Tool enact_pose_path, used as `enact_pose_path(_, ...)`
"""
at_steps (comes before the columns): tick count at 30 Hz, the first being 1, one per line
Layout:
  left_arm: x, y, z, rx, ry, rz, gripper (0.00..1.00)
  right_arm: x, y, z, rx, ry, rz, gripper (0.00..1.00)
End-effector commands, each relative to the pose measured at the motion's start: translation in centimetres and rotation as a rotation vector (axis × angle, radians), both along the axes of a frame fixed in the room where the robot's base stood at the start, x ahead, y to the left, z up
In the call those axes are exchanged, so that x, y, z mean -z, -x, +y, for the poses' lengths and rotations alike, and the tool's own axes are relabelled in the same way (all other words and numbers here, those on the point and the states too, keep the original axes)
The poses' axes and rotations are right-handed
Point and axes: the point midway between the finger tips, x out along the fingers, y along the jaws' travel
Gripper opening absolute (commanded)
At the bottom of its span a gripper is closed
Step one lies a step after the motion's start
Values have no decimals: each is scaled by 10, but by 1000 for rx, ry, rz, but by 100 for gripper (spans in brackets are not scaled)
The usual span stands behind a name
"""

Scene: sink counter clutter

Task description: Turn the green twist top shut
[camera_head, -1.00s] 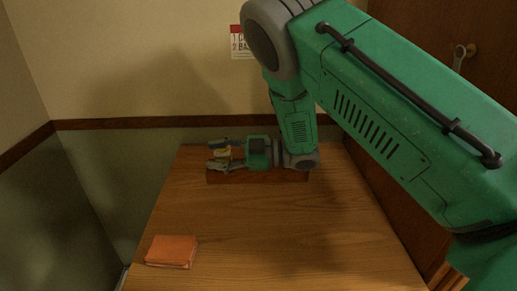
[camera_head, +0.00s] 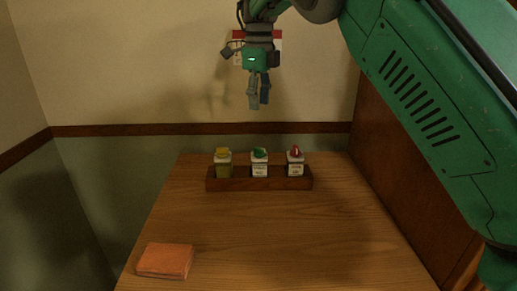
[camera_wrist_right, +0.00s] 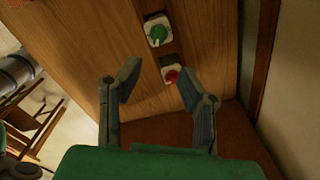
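The bottle with the green twist top (camera_head: 260,153) stands in the middle of a wooden rack, with a white label on its front. The green top also shows from above in the right wrist view (camera_wrist_right: 157,33). My right gripper (camera_head: 259,106) hangs fingers down, well above the rack and over the green top in the head view. My left gripper is not in view.
The rack (camera_head: 240,184) also holds a yellow-topped bottle (camera_head: 223,164) at left and a red-topped bottle (camera_head: 295,163) at right. The table's (camera_head: 270,235) middle is clear.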

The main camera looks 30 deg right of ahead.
Motion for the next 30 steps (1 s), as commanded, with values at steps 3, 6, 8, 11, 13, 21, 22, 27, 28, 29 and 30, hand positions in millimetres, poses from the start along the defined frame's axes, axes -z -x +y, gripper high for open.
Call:
enact_pose_path(3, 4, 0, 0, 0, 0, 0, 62, 22, 1, 0, 3, -3, 6, 34)
enact_pose_path(6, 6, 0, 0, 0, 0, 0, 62, 44, 2, 0, 4, -4, 7, 34)
enact_pose_path(8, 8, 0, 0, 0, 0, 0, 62, 58, 2, 0, 4, -6, 6, 34)
enact_pose_path(11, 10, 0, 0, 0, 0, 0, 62, 79, 2, 0, 4, -6, 8, 34)
enact_pose_path(13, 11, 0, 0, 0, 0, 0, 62, 93, 2, 0, 5, -5, 7, 34)
enact_pose_path(21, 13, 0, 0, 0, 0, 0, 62, 125, 2, 0, 6, -5, 5, 34)
enact_pose_path(22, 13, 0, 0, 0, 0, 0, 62, 127, 2, 0, 5, -5, 5, 34)
enact_pose_path(27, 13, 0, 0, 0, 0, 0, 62, 130, 2, 1, 5, -5, 4, 34)
enact_pose_path(28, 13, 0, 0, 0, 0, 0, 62, 130, 2, 1, 5, -5, 4, 34)
enact_pose_path(29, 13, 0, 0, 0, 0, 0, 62, 130, 2, 1, 5, -5, 4, 34)
enact_pose_path(30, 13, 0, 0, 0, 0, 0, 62, 130, 2, 1, 5, -5, 4, 34)
